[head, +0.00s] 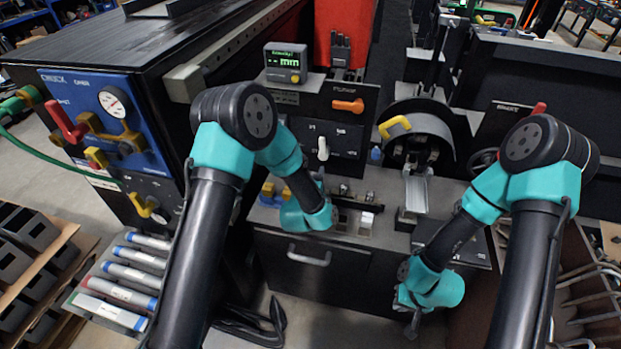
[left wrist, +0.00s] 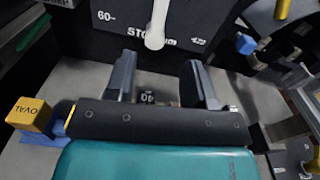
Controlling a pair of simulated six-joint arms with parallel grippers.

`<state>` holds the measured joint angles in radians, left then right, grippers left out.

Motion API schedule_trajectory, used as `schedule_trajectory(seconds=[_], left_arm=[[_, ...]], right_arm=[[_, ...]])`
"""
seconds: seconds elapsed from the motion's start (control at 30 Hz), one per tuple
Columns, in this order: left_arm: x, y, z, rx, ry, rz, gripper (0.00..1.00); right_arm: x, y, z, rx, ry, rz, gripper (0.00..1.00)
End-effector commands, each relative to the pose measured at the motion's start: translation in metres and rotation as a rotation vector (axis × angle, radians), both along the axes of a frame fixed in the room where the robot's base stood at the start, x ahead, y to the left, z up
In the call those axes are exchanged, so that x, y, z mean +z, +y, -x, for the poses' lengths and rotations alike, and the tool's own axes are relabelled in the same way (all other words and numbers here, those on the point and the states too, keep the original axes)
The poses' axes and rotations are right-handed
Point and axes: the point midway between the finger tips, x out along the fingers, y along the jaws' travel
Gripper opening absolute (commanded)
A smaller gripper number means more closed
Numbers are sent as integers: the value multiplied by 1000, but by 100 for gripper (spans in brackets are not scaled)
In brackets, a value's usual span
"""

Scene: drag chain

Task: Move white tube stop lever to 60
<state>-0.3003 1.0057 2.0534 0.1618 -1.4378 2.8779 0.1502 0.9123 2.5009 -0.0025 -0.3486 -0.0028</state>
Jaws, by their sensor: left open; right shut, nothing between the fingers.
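The white lever (head: 323,148) stands about vertical on a dark panel in the middle of the head view. In the left wrist view the white lever (left wrist: 156,24) hangs with its rounded end down, covering part of a word starting "STO". The "60" mark (left wrist: 106,16) is left of it, apart from it. My left gripper (left wrist: 161,80) is open and empty, its fingers below the lever on either side of its line, not touching it. My right gripper (head: 412,326) is shut and empty, low at the right in the head view, far from the lever.
An orange handle (head: 348,105) and a small display (head: 285,62) sit above the lever panel. A blue knob (head: 376,154) is to its right. A yellow block (left wrist: 29,114) lies left of my left gripper. A yellow handle (head: 395,126) is further right.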

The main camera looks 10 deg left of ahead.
Motion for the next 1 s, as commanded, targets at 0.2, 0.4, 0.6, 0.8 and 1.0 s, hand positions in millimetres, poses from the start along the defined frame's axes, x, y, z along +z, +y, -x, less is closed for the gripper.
schedule_trajectory(seconds=[0.2,0.4,0.6,0.8,1.0], left_arm=[[0,4,24,1,0,0,49],[1,4,27,1,-1,1,49],[0,4,27,-1,0,-1,42],[-3,-16,17,-70,27,-64,23],[-13,-67,-3,-276,84,-274,4]], right_arm=[[0,0,0,0,0,0,0],[0,0,0,0,0,0,0],[0,0,0,0,0,0,0],[0,0,0,0,0,0,0],[0,0,0,0,0,0,0]])
